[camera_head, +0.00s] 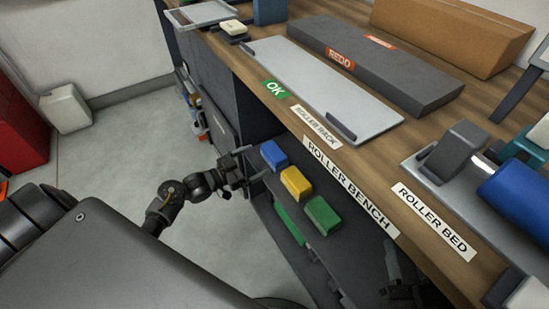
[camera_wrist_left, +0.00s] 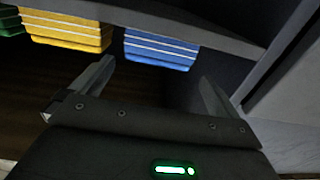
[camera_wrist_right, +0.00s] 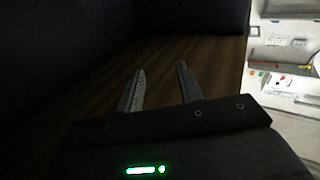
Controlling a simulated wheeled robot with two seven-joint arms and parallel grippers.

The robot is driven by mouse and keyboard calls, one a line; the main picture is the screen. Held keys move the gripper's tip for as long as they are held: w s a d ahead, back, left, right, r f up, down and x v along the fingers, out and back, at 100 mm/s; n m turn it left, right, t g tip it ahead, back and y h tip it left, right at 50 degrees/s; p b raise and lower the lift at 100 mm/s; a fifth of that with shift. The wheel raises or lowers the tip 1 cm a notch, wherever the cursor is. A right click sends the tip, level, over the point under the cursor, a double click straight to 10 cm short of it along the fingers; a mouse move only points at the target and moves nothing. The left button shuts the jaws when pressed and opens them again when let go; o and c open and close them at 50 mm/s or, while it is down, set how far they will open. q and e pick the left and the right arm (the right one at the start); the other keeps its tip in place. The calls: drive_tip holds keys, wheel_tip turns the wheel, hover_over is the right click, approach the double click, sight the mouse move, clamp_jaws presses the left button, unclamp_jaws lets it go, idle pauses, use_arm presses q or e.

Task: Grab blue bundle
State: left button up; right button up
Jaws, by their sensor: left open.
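The blue bundle (camera_head: 274,155) lies on the shelf under the bench top, at the left end of a row. In the left wrist view the blue bundle (camera_wrist_left: 160,50) hangs at the top, just beyond the fingertips and roughly between them. My left gripper (camera_head: 250,164) is open and empty beside the shelf's left end, close to the blue bundle but apparently apart from it. In the left wrist view its two fingers (camera_wrist_left: 158,72) are spread wide. My right gripper (camera_wrist_right: 160,70) has its fingers apart with nothing between them, over a dark wooden surface.
A yellow bundle (camera_head: 296,183) and a green bundle (camera_head: 322,215) sit to the right of the blue one; more green (camera_head: 289,223) shows lower down. The bench top (camera_head: 225,50) overhangs the shelf. A dark cabinet (camera_head: 218,125) stands left of the shelf.

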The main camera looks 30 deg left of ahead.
sight(267, 156)
use_arm(q)
drive_tip(key=shift+w+d+f, duration=0.1)
drive_tip(key=shift+w+d, duration=0.2)
drive_tip(key=shift+w, duration=0.15)
drive_tip(key=b+x, duration=0.1)
drive_tip(key=x, duration=0.2)
drive_tip(key=shift+w+d+f, duration=0.1)
drive_tip(key=shift+d+f, duration=0.05)
drive_tip(key=shift+f, duration=0.05)
drive_tip(key=shift+w+d, duration=0.3)
drive_tip(key=shift+w, duration=0.2)
use_arm(e)
drive_tip(key=r+y, duration=0.1)
drive_tip(key=r+t, duration=0.1)
drive_tip(key=s+a+r+t+y, duration=0.1)
drive_tip(key=r, duration=0.1)
drive_tip(key=shift+s+r+n+y, duration=0.1)
drive_tip(key=shift+n+y, duration=0.2)
drive_tip(key=shift+n, duration=0.1)
use_arm(q)
drive_tip(key=shift+c, duration=0.4)
drive_tip(key=c, duration=0.7)
